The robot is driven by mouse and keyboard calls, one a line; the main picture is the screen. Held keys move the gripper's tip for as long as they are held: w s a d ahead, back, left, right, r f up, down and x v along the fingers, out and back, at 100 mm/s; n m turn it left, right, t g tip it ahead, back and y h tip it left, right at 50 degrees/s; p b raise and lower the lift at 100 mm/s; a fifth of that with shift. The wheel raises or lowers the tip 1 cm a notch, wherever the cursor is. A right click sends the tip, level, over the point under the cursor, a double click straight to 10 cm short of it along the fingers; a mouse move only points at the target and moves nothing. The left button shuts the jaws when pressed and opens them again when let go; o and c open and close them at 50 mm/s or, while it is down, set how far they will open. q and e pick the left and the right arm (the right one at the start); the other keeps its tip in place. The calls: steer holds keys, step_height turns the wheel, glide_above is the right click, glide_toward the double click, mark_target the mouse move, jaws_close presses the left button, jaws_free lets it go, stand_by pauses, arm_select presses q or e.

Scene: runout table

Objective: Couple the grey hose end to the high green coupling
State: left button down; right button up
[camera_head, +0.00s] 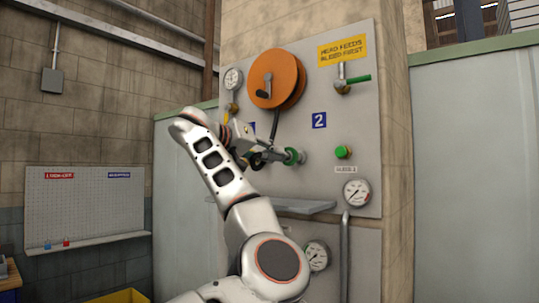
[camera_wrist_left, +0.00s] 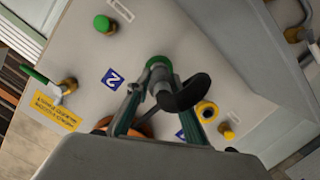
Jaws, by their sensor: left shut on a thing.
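The green coupling (camera_head: 293,156) sticks out of the grey panel below the blue "2" sign. In the left wrist view its green ring (camera_wrist_left: 157,63) shows just beyond the fingers. My left gripper (camera_head: 262,156) is right at the coupling, shut on the grey hose end (camera_wrist_left: 163,82), which points at the ring. A black lever-like part (camera_wrist_left: 188,93) crosses in front of the hose end there. The hose end and ring overlap in this view, so I cannot tell whether they are joined. My right gripper is not in view.
An orange reel (camera_head: 277,80) with a dark hose (camera_head: 275,124) hangs above. A green knob (camera_head: 343,152) and gauge (camera_head: 356,192) are to the right. A grey shelf (camera_head: 300,206) juts out below. A yellow-ringed coupling (camera_wrist_left: 207,112) sits close by in the wrist view.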

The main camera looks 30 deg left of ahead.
arm_select(q)
steer(key=shift+r+x, duration=0.15)
steer(key=shift+x, duration=0.6)
steer(key=shift+r+x, duration=0.15)
steer(key=shift+x, duration=0.55)
steer(key=c, duration=1.7)
jaws_free()
steer(key=shift+w+f, duration=0.1)
steer(key=shift+w, duration=0.2)
steer(key=shift+s+a, duration=0.15)
steer(key=v, duration=1.2)
